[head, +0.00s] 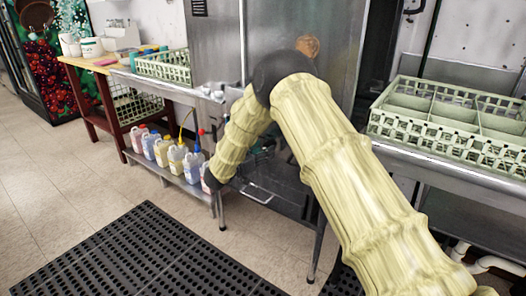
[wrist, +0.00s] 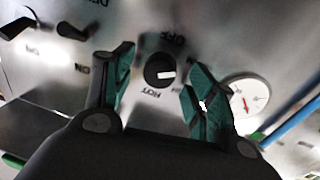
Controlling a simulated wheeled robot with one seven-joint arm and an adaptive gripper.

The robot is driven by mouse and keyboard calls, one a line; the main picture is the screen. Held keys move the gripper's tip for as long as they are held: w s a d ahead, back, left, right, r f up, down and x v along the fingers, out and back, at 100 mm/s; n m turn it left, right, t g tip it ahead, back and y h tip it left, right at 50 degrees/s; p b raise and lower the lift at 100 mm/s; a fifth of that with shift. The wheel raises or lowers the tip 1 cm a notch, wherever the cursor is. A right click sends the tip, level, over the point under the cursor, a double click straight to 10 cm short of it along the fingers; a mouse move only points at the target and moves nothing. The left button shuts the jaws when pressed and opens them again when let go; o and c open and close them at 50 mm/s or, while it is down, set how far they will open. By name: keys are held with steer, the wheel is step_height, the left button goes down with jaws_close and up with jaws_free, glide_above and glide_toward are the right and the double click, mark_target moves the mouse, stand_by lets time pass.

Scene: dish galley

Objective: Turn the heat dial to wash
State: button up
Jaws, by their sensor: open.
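The heat dial (wrist: 158,70) is a round black knob with a white pointer mark, on a steel panel in the wrist view. The picture is turned over, so the labels read upside down. The white mark points right in the picture. "OFF" stands above the dial and what looks like "HOT" below it; a label to its right is partly hidden by a finger. My gripper (wrist: 160,60) is open, its green-padded fingers left and right of the dial, with gaps showing. In the head view my arm hides the gripper and dial.
A white gauge (wrist: 248,101) with a red needle sits just right of the right finger. Black switches (wrist: 72,31) are at left on the panel. In the head view, a green rack (head: 450,112) stands right and several bottles (head: 162,150) line a low shelf.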

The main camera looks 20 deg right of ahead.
steer(key=shift+w+d, duration=0.2)
steer(key=shift+d, duration=0.15)
steer(key=c, duration=1)
steer(key=shift+c, duration=0.2)
steer(key=shift+m, duration=0.3)
steer(key=m+y+b, duration=0.1)
steer(key=m, duration=0.9)
steer(key=shift+r, duration=0.1)
steer(key=shift+m+y+b, duration=0.3)
